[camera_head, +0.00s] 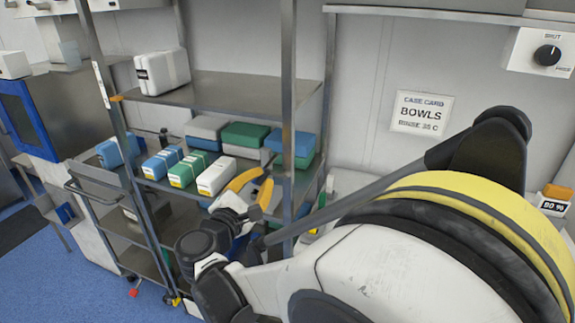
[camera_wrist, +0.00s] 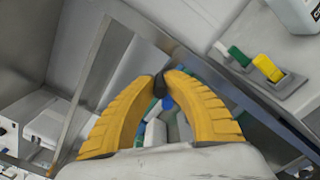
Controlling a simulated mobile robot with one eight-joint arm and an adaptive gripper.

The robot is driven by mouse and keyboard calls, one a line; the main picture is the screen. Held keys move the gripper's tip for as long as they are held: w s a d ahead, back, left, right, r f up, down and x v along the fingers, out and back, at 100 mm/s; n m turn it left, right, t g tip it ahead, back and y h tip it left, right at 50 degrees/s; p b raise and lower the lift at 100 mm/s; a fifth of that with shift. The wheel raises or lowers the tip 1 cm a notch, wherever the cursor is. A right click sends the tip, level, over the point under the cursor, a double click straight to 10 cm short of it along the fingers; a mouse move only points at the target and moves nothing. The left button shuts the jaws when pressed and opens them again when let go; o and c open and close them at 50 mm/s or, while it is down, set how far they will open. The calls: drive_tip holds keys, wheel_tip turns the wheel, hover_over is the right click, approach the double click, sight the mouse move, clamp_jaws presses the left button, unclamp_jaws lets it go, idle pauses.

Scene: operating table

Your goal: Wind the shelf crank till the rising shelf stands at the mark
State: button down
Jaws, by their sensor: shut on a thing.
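My gripper (camera_wrist: 160,82) has its two yellow fingers closed in on a small dark piece (camera_wrist: 160,88), seen between the tips in the wrist view. It looks like the crank's knob, but the rest of the crank is hidden. In the head view my gripper (camera_head: 262,190) is by the right front post of the steel rack. The rack's middle shelf (camera_head: 150,183) carries several boxes and looks level.
An upper shelf (camera_head: 225,95) holds a white box (camera_head: 162,72). Blue (camera_head: 162,163), green and white boxes stand on the middle shelf close to my gripper. A wall card reading BOWLS (camera_head: 421,113) hangs at the right.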

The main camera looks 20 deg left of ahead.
drive_tip(key=shift+f+n, duration=0.25)
drive_tip(key=shift+n, duration=0.35)
drive_tip(key=f+n+b, duration=0.1)
drive_tip(key=n, duration=0.1)
drive_tip(key=shift+f+n, duration=0.1)
drive_tip(key=shift+n, duration=0.3)
drive_tip(key=shift+d+f+n+b, duration=0.45)
drive_tip(key=shift+f+n, duration=0.05)
drive_tip(key=shift+n, duration=1.5)
drive_tip(key=shift+d+f+n+b, duration=0.45)
drive_tip(key=shift+f+n, duration=0.1)
drive_tip(key=shift+n, duration=1.45)
drive_tip(key=shift+d+f+n+b, duration=0.45)
drive_tip(key=shift+f+n, duration=0.05)
drive_tip(key=shift+n, duration=1.5)
drive_tip(key=c, duration=1.4)
unclamp_jaws()
